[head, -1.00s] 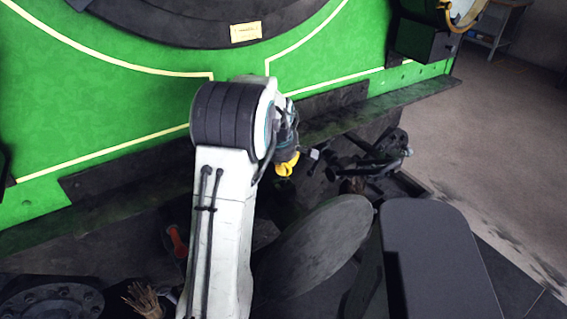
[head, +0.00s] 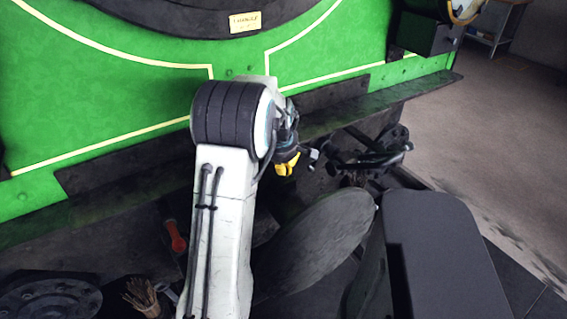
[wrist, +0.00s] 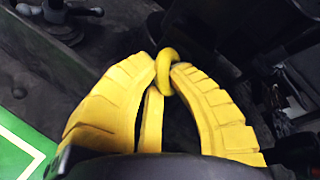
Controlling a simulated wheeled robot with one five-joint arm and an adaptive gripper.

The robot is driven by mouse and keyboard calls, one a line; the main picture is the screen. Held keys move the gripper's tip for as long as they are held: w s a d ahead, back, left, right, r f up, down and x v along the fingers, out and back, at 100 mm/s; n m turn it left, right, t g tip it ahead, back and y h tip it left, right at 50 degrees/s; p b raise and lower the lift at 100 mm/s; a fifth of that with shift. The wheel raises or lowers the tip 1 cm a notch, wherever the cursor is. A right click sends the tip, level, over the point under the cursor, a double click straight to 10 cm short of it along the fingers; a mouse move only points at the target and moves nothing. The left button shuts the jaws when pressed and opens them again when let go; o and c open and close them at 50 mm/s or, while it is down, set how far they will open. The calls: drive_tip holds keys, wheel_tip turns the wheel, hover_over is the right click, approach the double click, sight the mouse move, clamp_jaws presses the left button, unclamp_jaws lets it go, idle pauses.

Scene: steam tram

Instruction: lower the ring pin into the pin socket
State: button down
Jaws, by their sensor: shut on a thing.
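My gripper (head: 287,163) has yellow fingers and is out in front of the tram's green end, just below the dark beam. In the wrist view my gripper (wrist: 165,75) is shut, with its fingertips on either side of a small yellow ring, the top of the ring pin (wrist: 168,62). The ring stands tilted between the tips. I cannot make out the pin socket in either view; the area below and beyond the fingers is very dark.
A dark coupling fitting (head: 375,155) sits right of my gripper. A grey oval disc (head: 320,240) stands below it. A red-handled tool (head: 175,236), a bristle brush (head: 143,297) and a round metal plate (head: 50,300) are at lower left.

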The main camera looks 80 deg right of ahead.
drive_tip(key=c, duration=1.2)
unclamp_jaws()
drive_tip(key=v, duration=1.2)
drive_tip(key=shift+r, duration=0.1)
